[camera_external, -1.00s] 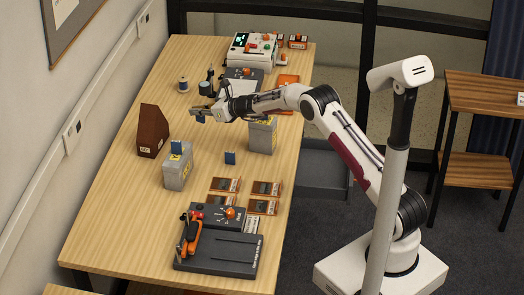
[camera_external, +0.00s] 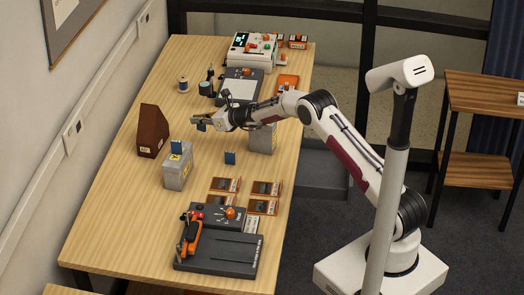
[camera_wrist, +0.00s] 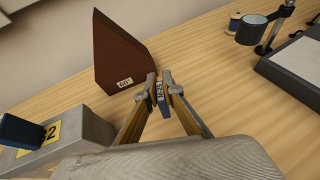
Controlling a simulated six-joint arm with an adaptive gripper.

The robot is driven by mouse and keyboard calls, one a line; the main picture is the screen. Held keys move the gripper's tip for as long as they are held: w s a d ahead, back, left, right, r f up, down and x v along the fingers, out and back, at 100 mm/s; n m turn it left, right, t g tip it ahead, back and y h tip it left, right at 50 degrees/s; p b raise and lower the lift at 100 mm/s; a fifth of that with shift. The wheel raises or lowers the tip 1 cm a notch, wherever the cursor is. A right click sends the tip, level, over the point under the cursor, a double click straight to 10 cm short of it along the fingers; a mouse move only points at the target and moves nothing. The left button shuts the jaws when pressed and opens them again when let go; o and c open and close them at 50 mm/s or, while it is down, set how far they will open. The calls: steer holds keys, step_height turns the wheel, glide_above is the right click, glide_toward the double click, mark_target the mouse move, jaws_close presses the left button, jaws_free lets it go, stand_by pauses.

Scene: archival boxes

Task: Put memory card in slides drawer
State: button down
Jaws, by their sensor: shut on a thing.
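My gripper (camera_external: 197,121) is above the table, near the top of the brown wedge. In the wrist view its fingertips (camera_wrist: 160,88) are shut on a small blue memory card (camera_wrist: 160,98), which has pale marks on its face. The held card also shows below the fingers in the external view (camera_external: 202,127). Another blue card (camera_external: 177,147) stands on a grey block (camera_external: 177,172) with a yellow label. A third blue card (camera_external: 230,158) stands on the table to its right. I cannot make out a slides drawer by name.
A brown wedge (camera_external: 153,133) marked 60° stands left of my gripper. A second grey block (camera_external: 262,140) is partly behind my arm. Several orange-framed dark pieces (camera_external: 225,185) lie nearer the front. A dark device (camera_external: 218,250) fills the front; a white device (camera_external: 252,50) is at the back.

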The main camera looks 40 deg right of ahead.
steer(key=shift+f, duration=1.3)
steer(key=shift+f, duration=1.85)
steer(key=shift+f, duration=0.15)
steer(key=c, duration=2.2)
jaws_free()
steer(key=shift+s+r, duration=0.1)
steer(key=shift+r, duration=0.1)
steer(key=shift+s+d+r, duration=0.1)
steer(key=shift+s+d, duration=0.1)
steer(key=shift+s, duration=0.05)
steer(key=shift+v, duration=5.6)
